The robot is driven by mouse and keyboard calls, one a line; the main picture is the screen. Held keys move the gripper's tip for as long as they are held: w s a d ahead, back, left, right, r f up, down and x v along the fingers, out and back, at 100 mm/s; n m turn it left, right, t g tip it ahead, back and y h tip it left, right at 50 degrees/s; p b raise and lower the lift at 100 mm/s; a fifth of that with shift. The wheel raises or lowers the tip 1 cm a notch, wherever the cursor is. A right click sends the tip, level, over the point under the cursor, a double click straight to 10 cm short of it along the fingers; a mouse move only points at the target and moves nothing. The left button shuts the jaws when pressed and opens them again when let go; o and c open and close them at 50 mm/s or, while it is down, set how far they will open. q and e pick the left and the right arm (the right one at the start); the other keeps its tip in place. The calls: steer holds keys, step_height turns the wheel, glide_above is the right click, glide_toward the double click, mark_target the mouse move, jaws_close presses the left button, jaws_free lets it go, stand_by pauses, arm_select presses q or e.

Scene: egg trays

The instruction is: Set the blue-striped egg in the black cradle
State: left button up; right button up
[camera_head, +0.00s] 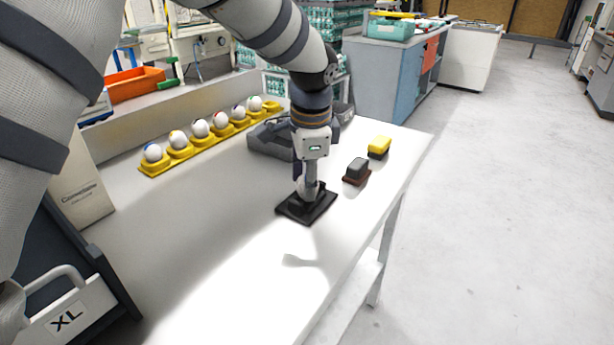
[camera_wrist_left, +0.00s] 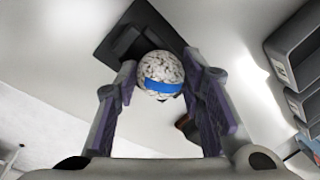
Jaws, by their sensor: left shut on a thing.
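My left gripper (camera_head: 309,187) points down over the black cradle (camera_head: 292,209), a dark flat plate with a raised seat on the table. In the left wrist view the fingers of my left gripper (camera_wrist_left: 160,74) are shut on the blue-striped egg (camera_wrist_left: 160,68), which is white with dark speckles and a blue band. The black cradle (camera_wrist_left: 117,32) shows behind the egg there. The egg is at or just above the raised seat; contact cannot be told. In the head view the fingers mostly hide the egg. My right gripper is not in view.
A yellow tray (camera_head: 160,166) with several white eggs lies along the back left. A dark grey bin (camera_head: 268,142) stands behind my gripper. A grey-and-brown block (camera_head: 357,170) and a yellow-and-black block (camera_head: 379,147) sit right of the cradle. The front table is clear.

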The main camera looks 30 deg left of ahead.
arm_select(q)
steer(key=o, duration=0.8)
steer(key=shift+c, duration=0.2)
